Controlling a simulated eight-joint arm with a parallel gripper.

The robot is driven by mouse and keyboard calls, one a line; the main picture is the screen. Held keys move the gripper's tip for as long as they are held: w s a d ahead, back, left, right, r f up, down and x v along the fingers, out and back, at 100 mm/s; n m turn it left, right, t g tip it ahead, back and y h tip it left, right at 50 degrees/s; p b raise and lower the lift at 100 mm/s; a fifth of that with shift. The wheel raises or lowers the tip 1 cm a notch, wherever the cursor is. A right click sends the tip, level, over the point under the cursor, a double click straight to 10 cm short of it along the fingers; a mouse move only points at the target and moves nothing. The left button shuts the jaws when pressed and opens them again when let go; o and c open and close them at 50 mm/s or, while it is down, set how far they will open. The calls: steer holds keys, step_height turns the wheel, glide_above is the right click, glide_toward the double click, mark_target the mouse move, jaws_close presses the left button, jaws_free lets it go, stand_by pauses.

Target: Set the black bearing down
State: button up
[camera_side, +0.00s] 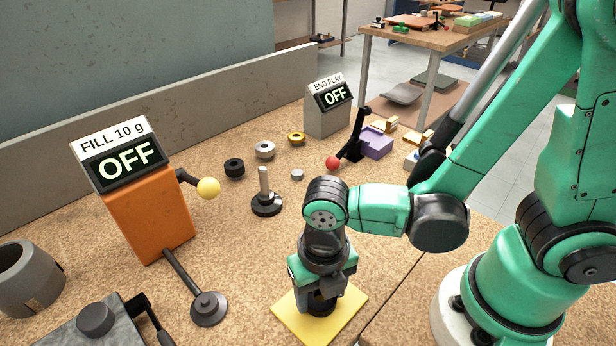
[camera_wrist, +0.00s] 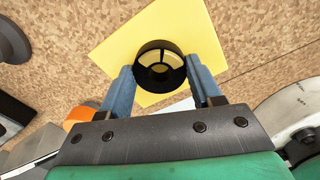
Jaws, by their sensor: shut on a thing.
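The black bearing (camera_wrist: 160,86) is a short dark ring between the two blue fingers of my gripper (camera_wrist: 161,76) in the wrist view. The fingers are shut on its sides, and yellow shows through its middle. In the side view my gripper (camera_side: 321,290) points down over a yellow mat (camera_side: 287,311), with the dark bearing (camera_side: 322,306) low at its tip. The mat also shows in the wrist view (camera_wrist: 118,47). I cannot tell whether the bearing touches the mat.
A black stand with an upright post (camera_side: 265,200) is behind my gripper. Other rings, including a black one (camera_side: 234,168), lie farther back. An orange box (camera_side: 148,215) with an OFF display stands left.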

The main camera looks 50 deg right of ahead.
steer(key=o, duration=1.3)
steer(key=shift+o, duration=0.2)
steer(key=shift+r, duration=0.1)
step_height(320, 180, up, 12)
steer(key=w+d+m+t, duration=0.3)
steer(key=d+m, duration=0.3)
steer(key=m, duration=0.9)
steer(key=w+d+m+t, duration=0.4)
steer(key=d+m, duration=0.2)
steer(key=m, duration=1)
steer(key=shift+d+r+m, duration=0.25)
steer(key=shift+m, duration=0.05)
steer(key=shift+w, duration=0.1)
